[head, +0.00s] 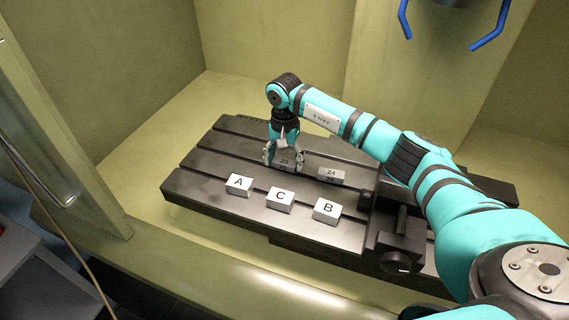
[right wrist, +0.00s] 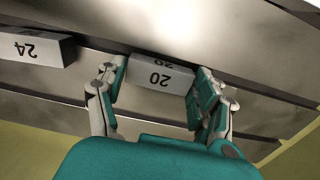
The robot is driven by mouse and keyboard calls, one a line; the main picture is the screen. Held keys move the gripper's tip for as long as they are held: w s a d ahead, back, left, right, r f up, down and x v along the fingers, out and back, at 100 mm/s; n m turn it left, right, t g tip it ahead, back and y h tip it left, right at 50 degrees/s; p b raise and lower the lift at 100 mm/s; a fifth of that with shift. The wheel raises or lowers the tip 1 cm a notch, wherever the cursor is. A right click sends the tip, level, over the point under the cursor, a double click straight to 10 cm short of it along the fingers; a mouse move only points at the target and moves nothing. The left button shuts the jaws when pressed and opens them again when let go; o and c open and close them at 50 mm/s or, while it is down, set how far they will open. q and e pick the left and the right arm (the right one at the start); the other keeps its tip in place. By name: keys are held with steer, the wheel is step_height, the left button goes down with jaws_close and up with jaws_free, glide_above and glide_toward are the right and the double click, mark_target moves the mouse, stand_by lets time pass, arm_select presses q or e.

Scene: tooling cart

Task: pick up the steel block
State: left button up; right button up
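A grey steel block marked 20 (head: 285,162) is on the dark slotted table; it also shows in the right wrist view (right wrist: 160,76). A second, similar block marked 24 (head: 331,175) sits to its right, and to its left in the right wrist view (right wrist: 36,48). My right gripper (head: 284,160) points down over the table, with one finger on each side of the 20 block. In the right wrist view its fingers (right wrist: 160,85) are spread, with a small gap at the block's left side. The right finger is very close to the block; contact is unclear. My left gripper is not in view.
White blocks marked A (head: 239,185), C (head: 280,200) and B (head: 326,210) stand in a row along the near side of the slotted table (head: 200,190). A dark vise (head: 395,240) is at the right. Walls enclose the table at the left and back.

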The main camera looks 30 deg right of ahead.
steer(key=c, duration=0.9)
steer(key=shift+r, duration=0.15)
